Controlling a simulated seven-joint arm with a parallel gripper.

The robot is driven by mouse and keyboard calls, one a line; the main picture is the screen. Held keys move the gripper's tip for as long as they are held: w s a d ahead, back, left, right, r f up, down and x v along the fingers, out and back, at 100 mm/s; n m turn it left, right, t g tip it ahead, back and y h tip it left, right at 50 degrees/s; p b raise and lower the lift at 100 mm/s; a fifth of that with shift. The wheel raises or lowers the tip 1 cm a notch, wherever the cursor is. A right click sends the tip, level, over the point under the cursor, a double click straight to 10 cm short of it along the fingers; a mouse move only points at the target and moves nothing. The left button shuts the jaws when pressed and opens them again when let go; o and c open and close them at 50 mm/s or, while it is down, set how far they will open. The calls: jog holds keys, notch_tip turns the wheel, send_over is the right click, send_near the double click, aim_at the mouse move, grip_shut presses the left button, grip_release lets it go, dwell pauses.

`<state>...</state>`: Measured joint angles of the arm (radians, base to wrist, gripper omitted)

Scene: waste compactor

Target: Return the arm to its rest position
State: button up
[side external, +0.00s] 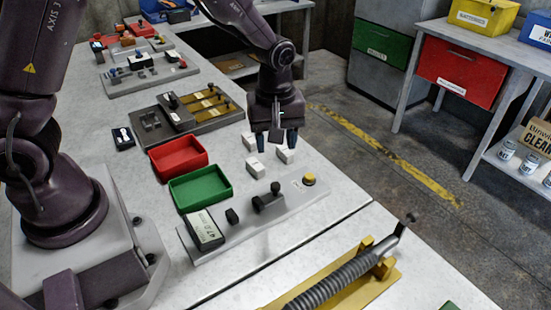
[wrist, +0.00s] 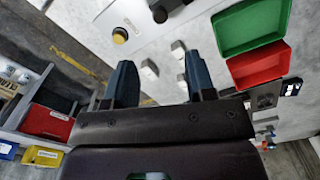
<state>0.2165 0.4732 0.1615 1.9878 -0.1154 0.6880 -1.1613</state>
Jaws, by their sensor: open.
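My gripper (side external: 276,141) hangs above the grey table (side external: 330,190), pointing down, with its two fingers apart and nothing visible between them. In the wrist view the two dark fingers (wrist: 160,85) stand wide apart over the table. Several small white blocks (side external: 256,168) lie on the table just below and around my gripper. No block appears to be held. The wrist view also shows white blocks (wrist: 149,70) between and beyond the fingers.
A red tray (side external: 178,158) and a green tray (side external: 200,187) sit left of the blocks. A grey panel (side external: 240,228) with a yellow button (side external: 309,179) lies in front. A long spring mechanism (side external: 340,283) is at the near edge. A fixture with brass bars (side external: 205,105) stands behind.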

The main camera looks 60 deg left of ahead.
jog(key=shift+r, duration=0.8)
jog(key=s+a+r+m+t, duration=0.3)
jog(key=s+r+m+t, duration=0.2)
jog(key=s+r+m, duration=0.8)
jog(key=s+r, duration=0.4)
jog(key=shift+s+r+m+t, duration=0.2)
jog(key=shift+r+m+t, duration=0.1)
